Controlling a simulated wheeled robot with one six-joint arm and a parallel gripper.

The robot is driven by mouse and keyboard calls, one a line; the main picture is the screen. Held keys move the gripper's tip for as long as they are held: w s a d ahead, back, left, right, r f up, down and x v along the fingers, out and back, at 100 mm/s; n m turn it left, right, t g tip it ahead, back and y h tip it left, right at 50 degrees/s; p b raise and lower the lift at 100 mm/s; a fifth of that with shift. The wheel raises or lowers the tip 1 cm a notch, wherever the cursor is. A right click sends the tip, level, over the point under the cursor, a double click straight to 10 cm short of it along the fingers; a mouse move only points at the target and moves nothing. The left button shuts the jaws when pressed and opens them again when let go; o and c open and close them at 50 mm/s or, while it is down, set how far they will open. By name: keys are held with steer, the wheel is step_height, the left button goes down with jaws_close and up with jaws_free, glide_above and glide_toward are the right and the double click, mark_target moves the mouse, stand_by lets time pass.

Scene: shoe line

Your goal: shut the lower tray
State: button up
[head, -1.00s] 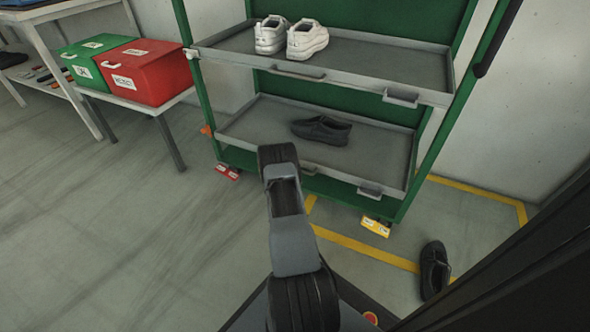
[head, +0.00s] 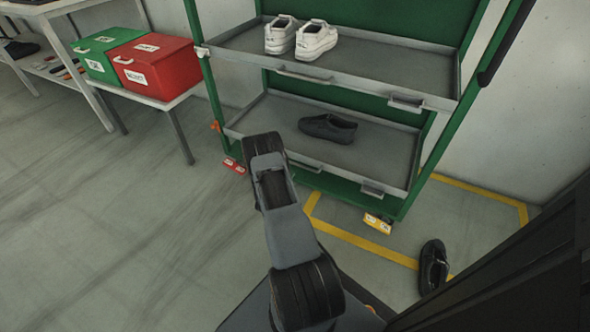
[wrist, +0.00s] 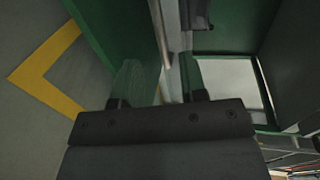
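The lower tray (head: 385,150) is a grey shelf tray in the green cart, with a dark shoe (head: 327,128) lying on it. Its front edge faces me and carries small grey tabs. How far it stands out of the cart is hard to judge. In the head view my arm reaches toward its front left part and hides my gripper. In the wrist view my gripper (wrist: 161,80) has its two fingers apart, with nothing held between them. A thin grey edge runs just beyond them, probably the tray's front; I cannot tell whether they touch it.
The upper tray (head: 385,70) holds white shoes (head: 300,37). A dark shoe (head: 433,267) lies on the floor at right, by the yellow floor line (head: 365,243). Green (head: 95,55) and red boxes (head: 155,65) stand on a side table at left. The floor at left is clear.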

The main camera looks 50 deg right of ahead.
steer(key=shift+v, duration=1.45)
